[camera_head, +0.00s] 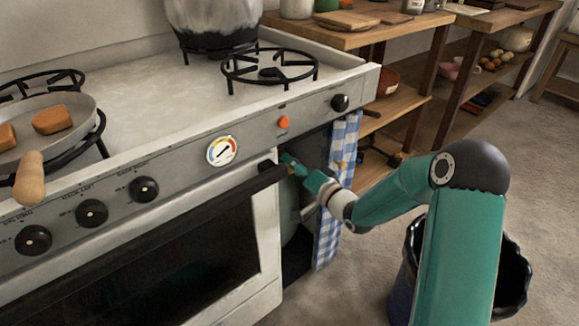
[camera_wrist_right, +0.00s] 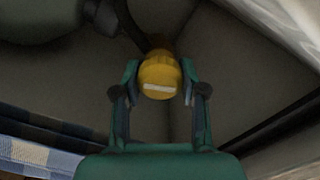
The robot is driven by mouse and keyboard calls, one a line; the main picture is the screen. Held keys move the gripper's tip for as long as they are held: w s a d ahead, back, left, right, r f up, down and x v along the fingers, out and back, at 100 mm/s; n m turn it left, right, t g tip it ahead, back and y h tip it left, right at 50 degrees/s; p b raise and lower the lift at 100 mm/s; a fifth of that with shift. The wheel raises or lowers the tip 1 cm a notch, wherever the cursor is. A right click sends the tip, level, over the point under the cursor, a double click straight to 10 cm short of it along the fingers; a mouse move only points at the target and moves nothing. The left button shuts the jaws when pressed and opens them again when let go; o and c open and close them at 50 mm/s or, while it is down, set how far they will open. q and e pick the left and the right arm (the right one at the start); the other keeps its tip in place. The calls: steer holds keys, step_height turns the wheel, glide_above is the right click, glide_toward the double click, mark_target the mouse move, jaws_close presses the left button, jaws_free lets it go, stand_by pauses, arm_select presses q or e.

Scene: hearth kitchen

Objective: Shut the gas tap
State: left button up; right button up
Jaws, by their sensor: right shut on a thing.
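The gas tap (camera_wrist_right: 160,75) is a round yellow knob with a white bar across its face, lying nearly level in the right wrist view. A dark hose (camera_wrist_right: 128,28) runs up to the left behind it. My right gripper (camera_wrist_right: 160,92) has its two fingers on either side of the yellow knob and is shut on it. In the head view my right gripper (camera_head: 290,164) reaches into the opening at the right end of the stove (camera_head: 160,85), and the tap is hidden there. My left gripper is out of view.
A checked cloth (camera_head: 338,165) hangs beside the opening, close to my right wrist. The oven handle (camera_head: 150,225) ends just left of the gripper. A pan (camera_head: 75,105) and pot (camera_head: 215,20) sit on the stove. A dark bin (camera_head: 407,265) stands by my arm.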

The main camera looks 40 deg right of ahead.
steer(key=shift+f+m+p, duration=0.15)
steer(key=shift+m+p, duration=0.15)
steer(key=shift+m, duration=1.3)
steer(key=o, duration=1.1)
steer(key=shift+d, duration=0.1)
steer(key=shift+o, duration=0.2)
steer(key=s, duration=1.2)
steer(key=shift+d, duration=0.4)
